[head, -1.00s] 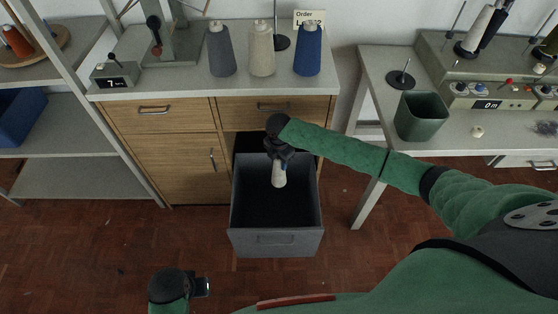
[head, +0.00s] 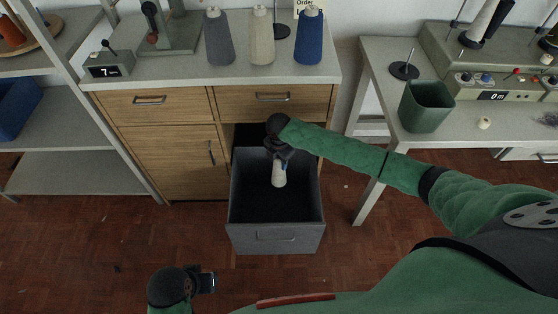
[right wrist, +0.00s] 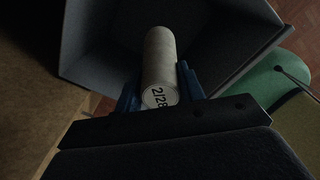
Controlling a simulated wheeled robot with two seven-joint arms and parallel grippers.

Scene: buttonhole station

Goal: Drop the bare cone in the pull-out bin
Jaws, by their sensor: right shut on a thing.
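The bare cone (head: 279,175) is pale and carries no yarn. My right gripper (head: 279,158) is shut on it and holds it over the open pull-out bin (head: 275,238), inside the outline of its rim. In the right wrist view the cone (right wrist: 160,65) sits between the blue fingers (right wrist: 160,92), its end marked "2/28" facing the camera, and the grey bin wall (right wrist: 225,65) lies beyond. The bin's dark inside looks empty where it shows. My left gripper (head: 207,283) is low at the lower left, away from the bin; its jaws are too small to judge.
Grey, beige and blue yarn cones (head: 262,36) stand on the cabinet top (head: 180,72). A green bin (head: 426,106) stands on the right table, beside a spindle stand (head: 404,70). Shelves (head: 85,120) stand at the left. The floor before the pull-out bin is clear.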

